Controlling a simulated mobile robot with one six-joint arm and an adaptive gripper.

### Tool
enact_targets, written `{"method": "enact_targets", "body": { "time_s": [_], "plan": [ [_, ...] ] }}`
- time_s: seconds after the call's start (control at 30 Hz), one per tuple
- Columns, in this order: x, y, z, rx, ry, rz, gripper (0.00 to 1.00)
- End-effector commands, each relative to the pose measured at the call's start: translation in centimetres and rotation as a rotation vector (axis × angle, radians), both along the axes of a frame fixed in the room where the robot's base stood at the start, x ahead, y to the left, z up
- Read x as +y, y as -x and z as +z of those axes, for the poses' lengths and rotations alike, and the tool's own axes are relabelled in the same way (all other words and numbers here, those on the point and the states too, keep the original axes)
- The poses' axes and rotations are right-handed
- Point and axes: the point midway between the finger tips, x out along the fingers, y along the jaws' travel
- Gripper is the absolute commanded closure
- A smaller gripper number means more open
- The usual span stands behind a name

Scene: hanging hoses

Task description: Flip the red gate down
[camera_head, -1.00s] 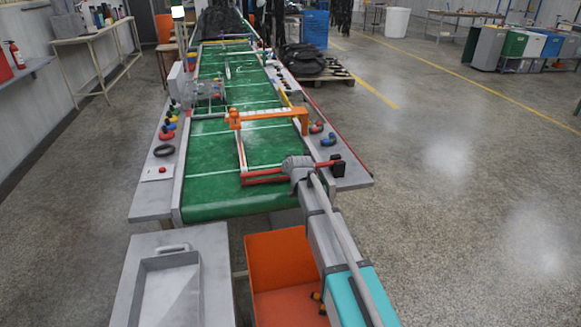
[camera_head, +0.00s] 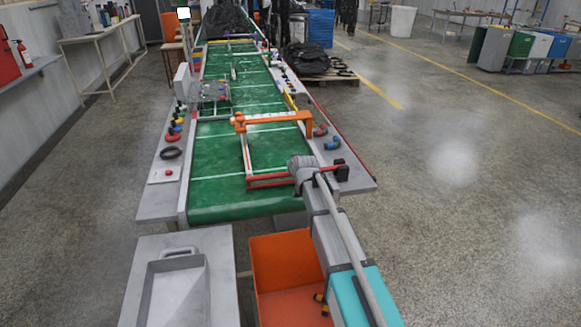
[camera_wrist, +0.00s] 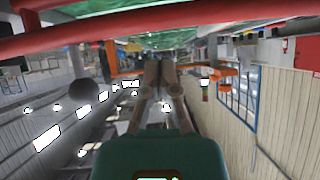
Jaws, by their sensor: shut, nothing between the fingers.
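The red gate (camera_head: 272,181) is a pair of thin red bars reaching across the near end of the green belt from its right side, low over the belt. A black block (camera_head: 342,171) sits at its right end. My grey arm end (camera_head: 302,166) is at the right part of the gate and hides some of it; my fingers cannot be made out there. In the wrist view my gripper (camera_wrist: 158,78) is shut and empty. A red bar (camera_wrist: 165,18) of the gate crosses the top of that upside-down view, apart from the fingertips.
An orange frame (camera_head: 275,119) spans the belt beyond the gate. The green conveyor (camera_head: 215,175) runs away from me between grey side tables. An orange bin (camera_head: 285,270) and a grey tray (camera_head: 180,290) stand in front. The floor to the right is open.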

Motion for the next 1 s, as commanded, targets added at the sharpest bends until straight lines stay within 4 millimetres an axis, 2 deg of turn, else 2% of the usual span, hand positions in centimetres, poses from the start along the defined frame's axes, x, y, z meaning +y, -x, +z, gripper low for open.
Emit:
{"method": "enact_targets", "body": {
  "time_s": [0.03, 0.13, 0.2, 0.6, 0.8, 1.0],
  "plan": [
    [-0.1, 0.0, 1.0, -0.002, -0.001, 0.000, 1.00],
    [-0.2, 0.2, 1.9, -0.006, -0.001, -0.001, 1.00],
    [-0.5, 1.4, 2.4, -0.006, -0.001, -0.001, 1.00],
    [-1.8, 5.9, 5.6, -0.007, -0.001, -0.001, 1.00],
    [-2.2, 7.4, 6.5, -0.007, -0.001, -0.001, 1.00],
    [-2.3, 7.9, 6.8, -0.007, -0.001, -0.001, 1.00]
  ]
}}
